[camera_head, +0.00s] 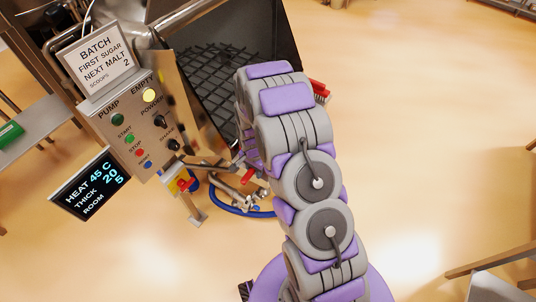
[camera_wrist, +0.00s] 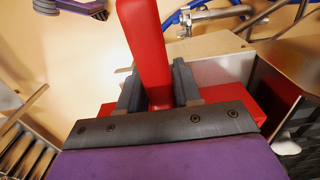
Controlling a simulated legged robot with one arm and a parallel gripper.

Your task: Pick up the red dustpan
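The red dustpan (camera_wrist: 146,35) shows in the wrist view as a long upright red handle. It runs from the top edge down between my gripper's two fingers. My gripper (camera_wrist: 156,75) has a dark finger on each side of the handle, with no clear gap, and looks shut on it. Red surfaces show left and right behind the gripper's dark bar, perhaps the pan; the bar hides the middle. In the head view my arm hides the gripper, and only a small red piece (camera_head: 320,90) shows at the arm's right side; I cannot tell which part it is.
A control panel (camera_head: 142,120) with buttons and a sign stands left of my arm, beside a dark grated hopper (camera_head: 215,80). A blue hose (camera_head: 240,210) and metal fittings lie below it. A grey bench (camera_head: 40,125) is at left. Open floor lies to the right.

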